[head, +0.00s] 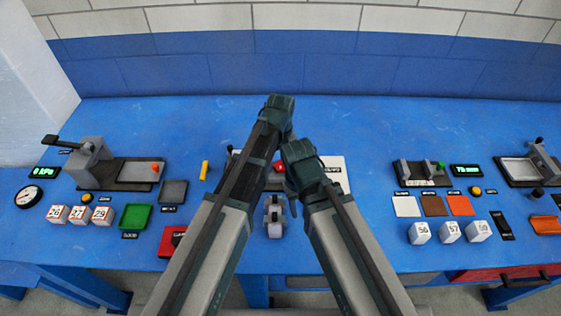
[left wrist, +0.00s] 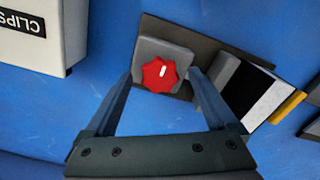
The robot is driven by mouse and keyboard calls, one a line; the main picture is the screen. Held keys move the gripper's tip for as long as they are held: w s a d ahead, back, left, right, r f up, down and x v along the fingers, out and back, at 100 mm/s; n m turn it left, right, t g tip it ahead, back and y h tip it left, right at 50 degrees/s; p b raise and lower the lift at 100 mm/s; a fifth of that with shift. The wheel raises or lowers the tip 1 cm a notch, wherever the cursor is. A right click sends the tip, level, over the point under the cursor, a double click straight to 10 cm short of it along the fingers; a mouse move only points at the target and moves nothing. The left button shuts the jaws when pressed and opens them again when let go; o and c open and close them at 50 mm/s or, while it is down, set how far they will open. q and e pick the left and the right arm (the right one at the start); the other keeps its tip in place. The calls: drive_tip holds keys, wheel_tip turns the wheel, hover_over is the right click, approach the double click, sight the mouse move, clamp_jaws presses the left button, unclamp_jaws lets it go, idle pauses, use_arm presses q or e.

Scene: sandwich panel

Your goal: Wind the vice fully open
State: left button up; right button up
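A red lobed knob (left wrist: 159,74) with a white mark sits on a grey block (left wrist: 178,50) on a dark base, which looks like the vice. In the head view the knob (head: 279,167) shows between my arms, and most of the device is hidden. My left gripper (left wrist: 162,76) is open, with one finger on each side of the knob. I cannot tell whether the fingers touch it. My right gripper (head: 304,166) is beside the knob in the head view; its fingers are hidden.
A white box marked CLIPS (left wrist: 38,40) stands near the left gripper. A grey device with a 75 mm display (head: 466,171) is at right, and a press-like device (head: 92,152) is at left. Numbered white cubes (head: 450,231) stand toward the front. The table's back (head: 400,120) is clear.

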sight(280, 165)
use_arm(q)
drive_tip(key=shift+r, duration=0.1)
wheel_tip(280, 165, up, 14)
drive_tip(key=p, duration=1.4)
use_arm(e)
wheel_tip(280, 165, up, 14)
use_arm(q)
drive_tip(key=shift+f, duration=0.2)
use_arm(e)
drive_tip(key=shift+f, duration=0.15)
use_arm(q)
drive_tip(key=shift+a, duration=0.1)
drive_tip(key=s+a+m, duration=0.2)
drive_tip(key=s+a, duration=0.3)
drive_tip(key=a, duration=0.3)
drive_tip(key=s+a+m, duration=0.2)
drive_tip(key=s+a, duration=0.4)
drive_tip(key=a, duration=0.2)
drive_tip(key=s+d+f+m+b, duration=0.1)
drive_tip(key=s+d+m, duration=0.1)
drive_tip(key=d, duration=0.3)
drive_tip(key=s+d+f+m+y+b, duration=0.1)
drive_tip(key=s+d+m, duration=0.1)
drive_tip(key=d, duration=0.3)
drive_tip(key=shift+s+d, duration=0.2)
drive_tip(key=shift+s, duration=0.7)
use_arm(e)
wheel_tip(280, 165, down, 2)
drive_tip(key=shift+f, duration=0.15)
